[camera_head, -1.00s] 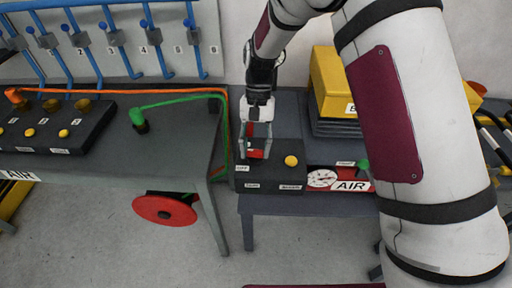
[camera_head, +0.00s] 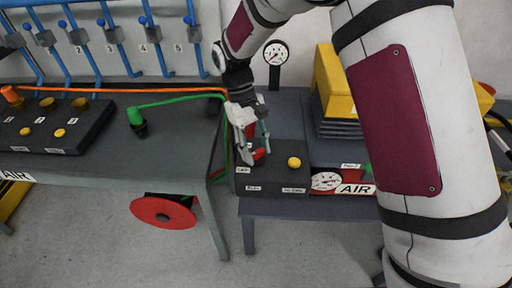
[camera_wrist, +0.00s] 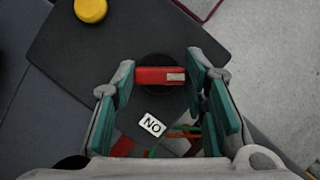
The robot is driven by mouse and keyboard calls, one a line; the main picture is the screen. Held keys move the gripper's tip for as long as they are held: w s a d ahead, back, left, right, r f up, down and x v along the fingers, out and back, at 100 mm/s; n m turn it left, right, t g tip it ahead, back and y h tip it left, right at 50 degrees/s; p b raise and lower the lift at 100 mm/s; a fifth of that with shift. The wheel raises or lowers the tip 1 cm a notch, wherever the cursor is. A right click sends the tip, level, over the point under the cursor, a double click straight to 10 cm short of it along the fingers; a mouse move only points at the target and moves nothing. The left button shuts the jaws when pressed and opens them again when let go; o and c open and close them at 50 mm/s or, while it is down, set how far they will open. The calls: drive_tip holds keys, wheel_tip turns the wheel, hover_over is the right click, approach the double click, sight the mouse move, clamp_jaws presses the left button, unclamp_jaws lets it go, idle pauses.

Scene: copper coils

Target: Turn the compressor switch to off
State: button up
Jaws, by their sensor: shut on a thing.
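The switch is a red bar handle (camera_wrist: 160,76) with a pale mark on its right end, on a round black base on the dark box (camera_head: 272,172). It also shows in the head view (camera_head: 259,154), partly covered by my fingers. My gripper (camera_head: 255,156) is tilted over the box, its fingers around the handle.
A yellow button (camera_head: 294,162) is right of the switch. A gauge (camera_head: 325,181) and AIR sign (camera_head: 356,189) are on the red part at right. Green and orange hoses run close on the left, by the bench (camera_head: 95,177) with a red reel (camera_head: 164,213) under it.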

idle(0.4)
drive_tip(key=o, duration=1.2)
drive_tip(key=shift+c, duration=0.2)
drive_tip(key=v, duration=1.2)
